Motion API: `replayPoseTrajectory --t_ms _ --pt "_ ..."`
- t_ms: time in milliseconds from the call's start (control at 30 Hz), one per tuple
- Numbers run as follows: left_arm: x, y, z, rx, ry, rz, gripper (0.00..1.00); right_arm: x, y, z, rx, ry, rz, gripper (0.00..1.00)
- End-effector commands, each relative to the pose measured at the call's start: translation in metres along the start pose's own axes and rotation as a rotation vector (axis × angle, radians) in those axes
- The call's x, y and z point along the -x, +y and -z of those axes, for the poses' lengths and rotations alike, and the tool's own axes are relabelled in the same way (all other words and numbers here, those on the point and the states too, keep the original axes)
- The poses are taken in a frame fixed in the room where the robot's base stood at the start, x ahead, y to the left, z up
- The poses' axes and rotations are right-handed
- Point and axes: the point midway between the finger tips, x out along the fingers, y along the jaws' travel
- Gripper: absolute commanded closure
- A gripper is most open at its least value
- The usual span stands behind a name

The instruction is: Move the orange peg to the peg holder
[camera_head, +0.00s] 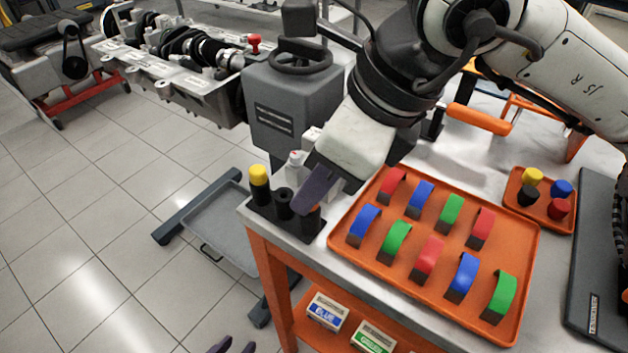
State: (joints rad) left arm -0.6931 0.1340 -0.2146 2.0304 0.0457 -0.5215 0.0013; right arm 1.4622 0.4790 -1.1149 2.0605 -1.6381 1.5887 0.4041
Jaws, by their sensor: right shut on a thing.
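The black peg holder (284,213) stands at the table's left corner. A yellow-topped peg (259,176) stands in its left place, and its middle place shows an open hole. The orange peg (314,211) shows as a small orange patch at the holder's right place, mostly hidden by my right gripper. My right gripper (314,200) points down there, shut on the orange peg. I cannot tell how deep the peg sits. My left gripper (232,346) shows only its dark fingertips at the bottom edge, apart and empty, low in front of the table.
An orange tray (404,276) with several red, blue and green curved pieces lies right of the holder. A small orange tray (543,207) holds yellow, blue, black and red pegs. A grey machine (292,105) stands behind the holder. Labelled boxes (327,311) sit on the lower shelf.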

Motion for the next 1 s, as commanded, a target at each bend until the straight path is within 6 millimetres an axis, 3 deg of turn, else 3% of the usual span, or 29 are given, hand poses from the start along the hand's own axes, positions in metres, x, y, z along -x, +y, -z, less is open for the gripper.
replayPoseTrajectory --t_ms 533,567,600,1000 --pt "-0.0038 -0.0003 -0.0043 0.001 0.004 0.0 0.68 -0.0077 0.0 0.0033 0.0 0.0 0.0 1.0" --pt "-0.0031 -0.0002 -0.0036 0.002 0.004 0.0 0.68 -0.0068 0.0 0.0029 0.0 -0.001 0.0 0.78" --pt "-0.003 -0.0002 -0.0034 0.002 0.005 0.0 0.68 -0.0067 0.0 0.0029 0.0 0.0 0.0 0.73" --pt "-0.0032 -0.0001 -0.0028 0.002 0.007 -0.001 0.68 -0.0069 0.0001 0.0031 0.0 0.0 0.0 0.73"
